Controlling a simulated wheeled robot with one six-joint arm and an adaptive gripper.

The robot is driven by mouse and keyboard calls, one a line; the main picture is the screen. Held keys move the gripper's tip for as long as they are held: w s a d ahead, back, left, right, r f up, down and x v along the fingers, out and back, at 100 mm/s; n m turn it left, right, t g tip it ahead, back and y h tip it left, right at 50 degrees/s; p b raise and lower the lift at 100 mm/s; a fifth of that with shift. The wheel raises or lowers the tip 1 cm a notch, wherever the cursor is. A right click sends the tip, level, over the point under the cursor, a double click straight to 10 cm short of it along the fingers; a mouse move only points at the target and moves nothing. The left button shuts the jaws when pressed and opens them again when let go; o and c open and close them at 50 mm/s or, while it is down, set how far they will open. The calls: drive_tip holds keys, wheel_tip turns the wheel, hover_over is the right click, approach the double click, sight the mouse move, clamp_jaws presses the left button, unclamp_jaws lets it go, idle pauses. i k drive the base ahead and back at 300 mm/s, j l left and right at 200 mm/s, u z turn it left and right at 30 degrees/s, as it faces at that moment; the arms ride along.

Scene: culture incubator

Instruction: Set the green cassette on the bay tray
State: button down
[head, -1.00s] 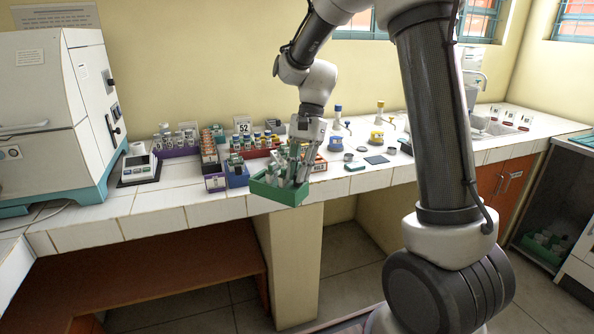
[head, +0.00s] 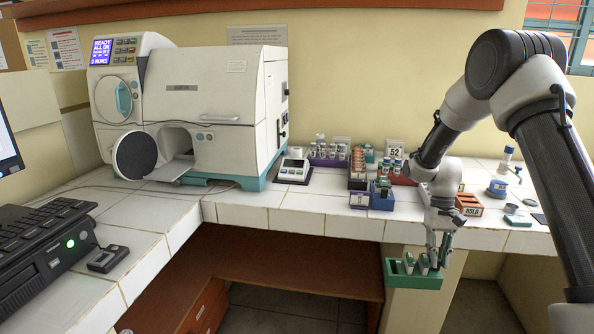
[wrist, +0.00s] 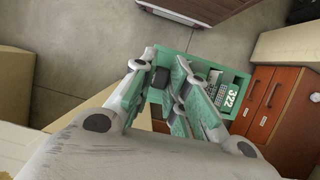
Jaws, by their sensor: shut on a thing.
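The green cassette (head: 416,283) is an open-topped rack with vials in it, in front of the counter edge at the right of the head view. My gripper (head: 437,262) is shut on it from above and holds it in the air. In the wrist view the cassette (wrist: 238,112) lies beyond the fingers and shows a label "322"; the fingers (wrist: 160,95) hide part of it. The bay tray (head: 172,171) is a flat grey plate sticking out of the incubator's low opening, left of centre in the head view. It looks empty. The round bay door (head: 135,158) stands open beside it.
The white incubator (head: 210,95) stands on the tiled counter (head: 290,215). A small scale-like device (head: 293,170), an orange rack (head: 358,172), blue and purple racks and an orange box (head: 469,204) stand toward the right. A keyboard (head: 40,225) lies left. The front counter is clear.

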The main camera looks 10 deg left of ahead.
sight(173, 168)
drive_tip(key=i+u, duration=0.1)
drive_tip(key=u, duration=1.35)
drive_tip(key=i+l+u, duration=0.1)
drive_tip(key=l+u, duration=0.25)
drive_tip(key=i+l+u, duration=0.1)
drive_tip(key=u, duration=0.25)
drive_tip(key=l+u, duration=0.35)
